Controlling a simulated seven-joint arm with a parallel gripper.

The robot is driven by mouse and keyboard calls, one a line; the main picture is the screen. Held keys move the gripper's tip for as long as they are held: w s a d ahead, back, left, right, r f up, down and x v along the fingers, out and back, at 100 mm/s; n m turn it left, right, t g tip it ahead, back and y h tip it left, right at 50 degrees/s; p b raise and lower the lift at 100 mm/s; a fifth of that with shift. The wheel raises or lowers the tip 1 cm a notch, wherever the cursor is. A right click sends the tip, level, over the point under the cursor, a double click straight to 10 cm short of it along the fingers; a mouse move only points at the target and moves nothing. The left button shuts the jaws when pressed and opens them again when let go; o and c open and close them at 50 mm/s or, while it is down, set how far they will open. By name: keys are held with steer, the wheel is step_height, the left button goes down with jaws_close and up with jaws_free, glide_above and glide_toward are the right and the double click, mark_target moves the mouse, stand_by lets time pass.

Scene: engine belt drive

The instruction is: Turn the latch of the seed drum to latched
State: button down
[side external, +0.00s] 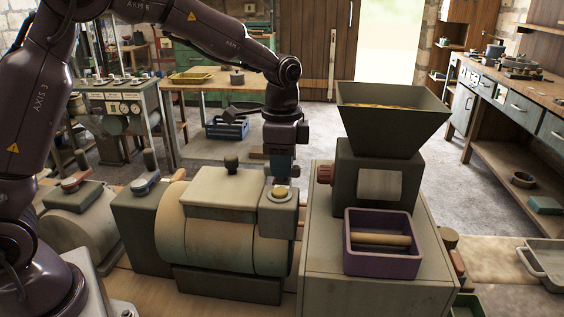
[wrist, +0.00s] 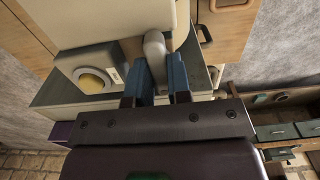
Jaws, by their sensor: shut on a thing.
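The seed drum (side external: 180,240) is a pale cream cylinder lying on a dark base, with a flat cream lid (side external: 222,188) on top. My gripper (side external: 281,172) points down at the right end of the drum, by a small block with a yellow round button (side external: 280,191). In the wrist view, my gripper (wrist: 158,82) has its two blue fingers shut on a grey rounded lever, the latch (wrist: 154,48), beside the cream lid (wrist: 95,15). The yellow button also shows there (wrist: 90,80). The latch is hidden in the side view, and I cannot tell its exact angle.
A hopper machine (side external: 385,165) with a purple tray (side external: 382,262) stands close to the right of the drum. A wooden table (side external: 215,85) and a blue crate (side external: 227,128) are behind.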

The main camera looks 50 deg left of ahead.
steer(key=c, duration=1.1)
jaws_free()
steer(key=shift+o, duration=0.2)
steer(key=shift+r, duration=0.1)
step_height(320, 180, up, 13)
steer(key=s+f+n+t, duration=0.2)
steer(key=s+n+t, duration=0.3)
steer(key=s, duration=1.8)
steer(key=n, duration=0.3)
steer(key=shift+s+a+f+n+t, duration=0.15)
steer(key=shift+a+f+n+t, duration=0.15)
steer(key=shift+n, duration=0.1)
